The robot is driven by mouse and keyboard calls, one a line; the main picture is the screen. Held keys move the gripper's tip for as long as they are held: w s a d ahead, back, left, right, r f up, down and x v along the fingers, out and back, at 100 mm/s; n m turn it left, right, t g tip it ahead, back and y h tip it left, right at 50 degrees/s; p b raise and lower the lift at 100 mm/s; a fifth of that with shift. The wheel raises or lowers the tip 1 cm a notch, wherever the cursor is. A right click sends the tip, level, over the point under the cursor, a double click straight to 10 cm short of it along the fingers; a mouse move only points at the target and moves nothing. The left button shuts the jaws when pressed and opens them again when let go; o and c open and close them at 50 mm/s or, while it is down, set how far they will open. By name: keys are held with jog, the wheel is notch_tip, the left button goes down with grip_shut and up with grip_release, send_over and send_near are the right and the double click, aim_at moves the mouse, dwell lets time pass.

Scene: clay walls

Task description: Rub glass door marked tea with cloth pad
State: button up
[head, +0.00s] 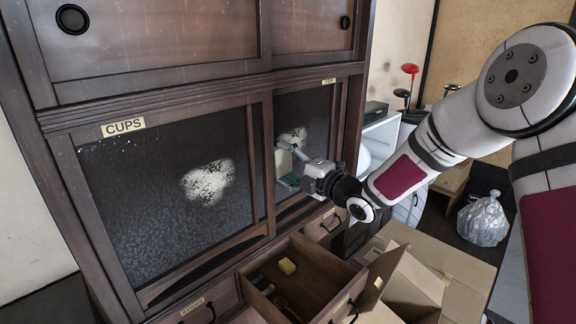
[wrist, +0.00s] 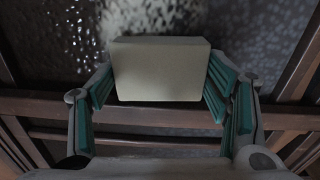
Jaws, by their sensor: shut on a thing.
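My gripper (head: 292,176) is shut on a pale cloth pad (head: 284,158) in front of the right glass door (head: 310,112) of the dark wooden cabinet. The pad also shows as a pale block between the teal-lined fingers in the wrist view (wrist: 160,68). The door's small label (head: 329,81) is too small to read. A whitish smudge (head: 297,135) lies on this door, just above and beside the pad; the pad and gripper hide part of the glass. The pad is close to the glass, but I cannot tell if it touches.
The left glass door (head: 160,215), marked CUPS, also has a white smudge (head: 207,182). A plastic bag (head: 483,218) lies farther right.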

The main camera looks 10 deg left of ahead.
aim_at(305, 146)
jog(key=shift+w+a, duration=0.3)
jog(key=shift+a, duration=0.05)
jog(key=shift+d+b, duration=0.1)
jog(key=shift+b, duration=0.2)
jog(key=shift+w+d+b, duration=0.7)
jog(key=shift+w+d, duration=0.5)
jog(key=shift+w, duration=0.35)
jog(key=shift+w+d+b, duration=0.7)
jog(key=shift+w+d, duration=0.55)
jog(key=shift+w, duration=0.35)
jog(key=shift+w+d+b, duration=0.7)
jog(key=shift+w+d, duration=0.5)
jog(key=shift+w, duration=0.35)
jog(key=shift+a+b, duration=0.15)
jog(key=shift+b, duration=0.35)
jog(key=s+a+b, duration=0.4)
jog(key=s+b, duration=0.1)
jog(key=s, duration=0.1)
jog(key=shift+s+a, duration=0.25)
jog(key=shift+a, duration=0.15)
